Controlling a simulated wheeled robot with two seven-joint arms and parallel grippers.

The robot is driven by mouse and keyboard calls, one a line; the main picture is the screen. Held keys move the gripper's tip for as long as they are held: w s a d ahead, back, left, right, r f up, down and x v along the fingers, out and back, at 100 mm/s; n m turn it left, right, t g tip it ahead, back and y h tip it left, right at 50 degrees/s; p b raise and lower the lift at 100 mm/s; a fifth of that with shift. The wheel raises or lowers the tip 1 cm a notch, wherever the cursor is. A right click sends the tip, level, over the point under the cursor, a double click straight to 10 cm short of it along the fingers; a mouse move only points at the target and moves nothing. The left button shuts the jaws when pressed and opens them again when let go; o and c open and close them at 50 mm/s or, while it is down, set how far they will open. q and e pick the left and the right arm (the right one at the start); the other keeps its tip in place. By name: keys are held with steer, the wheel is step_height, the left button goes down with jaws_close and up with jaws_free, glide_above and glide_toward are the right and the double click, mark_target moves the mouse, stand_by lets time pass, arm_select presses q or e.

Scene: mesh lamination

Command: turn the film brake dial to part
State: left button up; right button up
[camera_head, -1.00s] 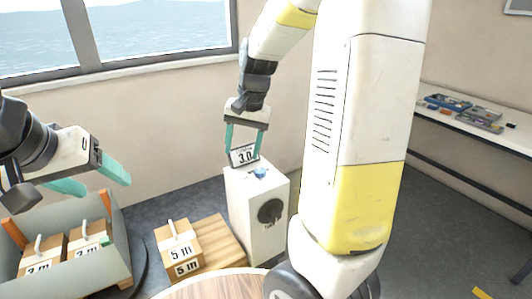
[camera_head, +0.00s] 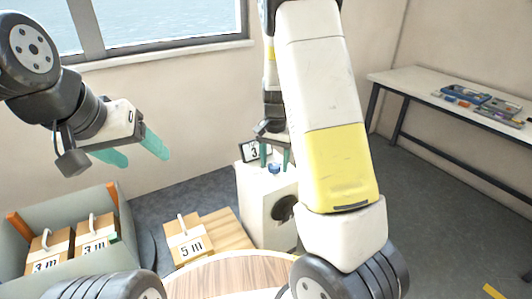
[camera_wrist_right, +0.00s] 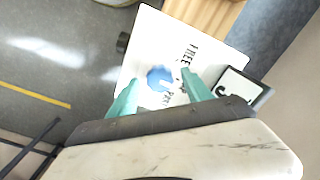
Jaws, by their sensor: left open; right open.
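The film brake dial is a small blue knob (camera_head: 274,169) on top of a white box (camera_head: 252,205). In the right wrist view the blue dial (camera_wrist_right: 160,78) sits on the white top, with the label FREE and a partly hidden label starting with P beside it. My right gripper (camera_head: 275,158) is open, pointing down over the box top. In its wrist view the fingertips (camera_wrist_right: 160,92) lie to either side of the dial, with a gap; I cannot tell their exact height above it. My left gripper (camera_head: 137,151) is open and empty, in the air at the left.
A small display (camera_head: 254,151) stands on the box's back edge, close to my right gripper. A grey bin (camera_head: 118,250) holds 3 m blocks. A round wooden table (camera_head: 225,278) is in front.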

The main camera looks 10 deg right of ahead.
steer(key=shift+f, duration=0.25)
steer(key=shift+c, duration=0.2)
jaws_close()
steer(key=shift+m, duration=0.4)
steer(key=m, duration=0.5)
steer(key=shift+a, duration=0.1)
steer(key=m, duration=0.6)
